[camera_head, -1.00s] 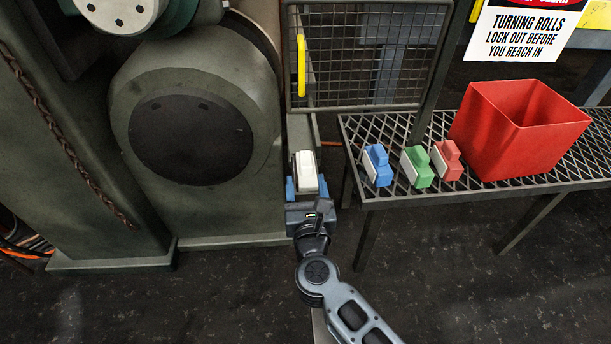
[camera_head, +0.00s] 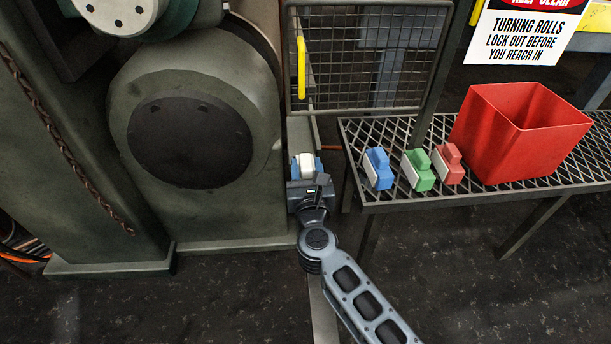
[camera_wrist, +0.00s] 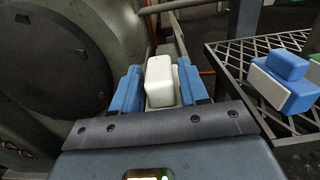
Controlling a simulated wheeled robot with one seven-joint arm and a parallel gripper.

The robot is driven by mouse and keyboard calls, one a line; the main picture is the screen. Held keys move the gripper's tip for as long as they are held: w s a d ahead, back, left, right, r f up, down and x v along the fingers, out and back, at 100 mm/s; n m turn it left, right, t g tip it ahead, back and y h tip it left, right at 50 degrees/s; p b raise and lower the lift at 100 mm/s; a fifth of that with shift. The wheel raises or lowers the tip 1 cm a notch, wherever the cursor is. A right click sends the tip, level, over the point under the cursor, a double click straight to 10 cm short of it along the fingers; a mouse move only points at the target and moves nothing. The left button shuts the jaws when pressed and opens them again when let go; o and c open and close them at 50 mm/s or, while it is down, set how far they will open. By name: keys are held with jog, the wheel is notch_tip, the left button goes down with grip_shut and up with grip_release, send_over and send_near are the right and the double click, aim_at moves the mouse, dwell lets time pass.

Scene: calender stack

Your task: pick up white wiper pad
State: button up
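The white wiper pad (camera_head: 307,162) is a block with a raised grip, at the end of a narrow ledge beside the big machine housing. In the wrist view the white pad (camera_wrist: 160,80) stands between the two blue fingers. My gripper (camera_head: 307,168) has a finger against each side of it, with no clear gap showing. The gripper (camera_wrist: 161,88) looks shut on the pad. The pad's underside and near lower part are hidden by the gripper, so I cannot tell whether it still touches the ledge.
A grate table (camera_head: 400,201) to the right holds blue (camera_head: 378,168), green (camera_head: 417,170) and red (camera_head: 447,163) pads and a red bin (camera_head: 519,134). A wire mesh guard (camera_head: 366,58) stands behind. The machine housing (camera_head: 135,100) is close on the left.

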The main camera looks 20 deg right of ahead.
grip_shut()
